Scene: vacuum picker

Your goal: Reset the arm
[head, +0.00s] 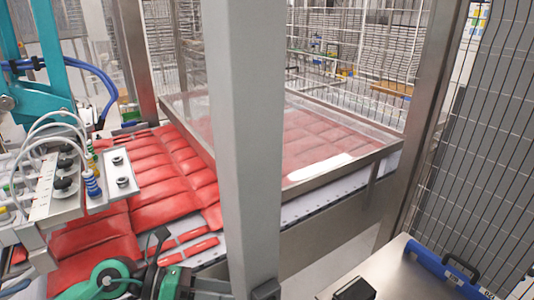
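A teal picker arm (42,88) with blue hoses stands at the left edge. Its metal suction head (62,188), with pale tubes and several cups and fittings, hangs over the left side of a conveyor. Red flat packs (165,200) lie in rows under and beside the head. Whether the cups touch the packs cannot be told. A green and black jointed device (112,280) shows at the bottom left, and its lower part is cut off. I cannot make out either of my grippers in the head view.
A thick grey post (244,150) stands in the middle and hides part of the conveyor. A clear cover (300,125) is over the packs behind it. Wire mesh fencing (485,150) is at the right.

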